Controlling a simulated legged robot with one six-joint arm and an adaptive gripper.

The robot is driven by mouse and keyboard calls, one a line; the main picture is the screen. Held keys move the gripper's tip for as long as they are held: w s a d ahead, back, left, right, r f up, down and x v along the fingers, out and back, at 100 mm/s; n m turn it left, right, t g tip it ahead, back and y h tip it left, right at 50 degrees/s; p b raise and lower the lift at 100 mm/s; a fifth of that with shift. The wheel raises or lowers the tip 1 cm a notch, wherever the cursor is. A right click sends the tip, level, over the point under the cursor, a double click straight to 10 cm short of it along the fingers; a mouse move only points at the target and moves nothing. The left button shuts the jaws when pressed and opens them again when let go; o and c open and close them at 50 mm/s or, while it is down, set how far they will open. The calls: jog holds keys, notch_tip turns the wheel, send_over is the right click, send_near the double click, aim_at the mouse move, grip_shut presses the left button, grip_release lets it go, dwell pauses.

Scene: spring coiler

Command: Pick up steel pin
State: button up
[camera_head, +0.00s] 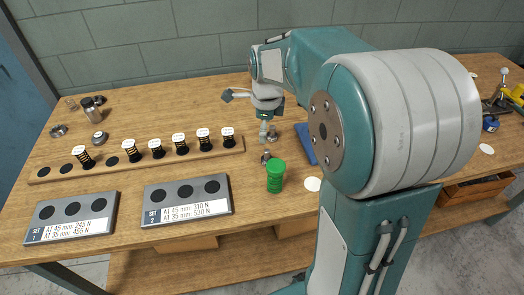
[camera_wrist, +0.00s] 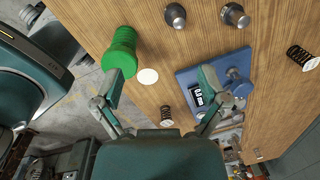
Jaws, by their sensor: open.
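Two small steel pieces with dark round ends, one at the top centre (camera_wrist: 176,16) and one farther right (camera_wrist: 235,15), lie or stand on the wood in the wrist view. Either may be the steel pin; I cannot tell which. In the head view, one small metal piece (camera_head: 265,158) shows just below my gripper (camera_head: 265,138) and another (camera_head: 273,134) beside it. My gripper is open over the bench, with its fingers (camera_wrist: 162,76) spread wide and nothing between them touching either finger visibly. Both steel pieces lie beyond the fingertips in the wrist view.
A green cylinder (camera_head: 275,176) stands close to my gripper. A blue gauge plate (camera_wrist: 190,78) lies near the right finger. A wooden rack (camera_head: 50,173) with several springs and two labelled trays (camera_head: 150,217) (camera_head: 40,240) stand left.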

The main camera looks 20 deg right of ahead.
aim_at(266, 158)
jog(key=w+d+f+m, duration=0.1)
jog(key=m, duration=0.1)
jog(key=w+f+m, duration=0.1)
jog(key=f+m, duration=0.1)
jog(key=w+d+f+m+g, duration=0.1)
jog(key=w+f, duration=0.1)
jog(key=shift+d+m, duration=0.35)
jog(key=shift+m, duration=0.05)
notch_tip(266, 158, down, 6)
jog(key=shift+r, duration=0.25)
jog(key=shift+s+a+f, duration=0.15)
jog(key=shift+f, duration=1.2)
jog(key=shift+s+a+f, duration=0.1)
jog(key=shift+f, duration=1.25)
grip_shut()
